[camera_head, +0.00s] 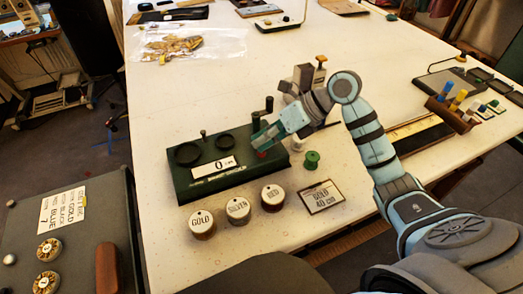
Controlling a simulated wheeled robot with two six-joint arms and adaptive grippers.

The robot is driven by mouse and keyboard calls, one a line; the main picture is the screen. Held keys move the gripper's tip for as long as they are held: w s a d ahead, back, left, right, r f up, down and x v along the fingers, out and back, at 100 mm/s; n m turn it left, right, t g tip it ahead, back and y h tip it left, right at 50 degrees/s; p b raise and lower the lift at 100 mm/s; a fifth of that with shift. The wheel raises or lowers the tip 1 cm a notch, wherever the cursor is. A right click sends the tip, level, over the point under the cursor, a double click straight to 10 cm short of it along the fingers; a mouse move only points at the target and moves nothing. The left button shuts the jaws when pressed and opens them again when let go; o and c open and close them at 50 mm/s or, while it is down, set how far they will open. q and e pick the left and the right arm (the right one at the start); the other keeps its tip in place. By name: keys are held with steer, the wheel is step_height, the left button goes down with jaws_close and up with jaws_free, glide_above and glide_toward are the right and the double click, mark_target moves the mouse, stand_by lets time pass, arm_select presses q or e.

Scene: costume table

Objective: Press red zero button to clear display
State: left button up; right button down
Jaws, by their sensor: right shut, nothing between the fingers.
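A dark green device (232,184) stands on the white table, with two black rings on top. Its white display plate (213,167) shows a 0. My right gripper (264,140) is shut and empty, pointing down at the device's right part. A small patch of red, the red zero button (262,154), shows right at its fingertips. The fingers hide most of the button, and I cannot tell whether they touch it. My left gripper is not in view.
Jars labelled gold (202,224), silver (238,210) and red (272,197) stand in front of the device. A green spool (312,160) and a "GOLD 40 cm" card (321,196) lie to the right.

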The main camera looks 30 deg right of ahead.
steer(key=shift+r, duration=0.1)
stand_by(0.3)
steer(key=shift+r+p, duration=0.7)
steer(key=shift+r, duration=0.05)
step_height(320, 180, up, 5)
steer(key=p, duration=0.4)
steer(key=shift+d, duration=0.1)
stand_by(0.6)
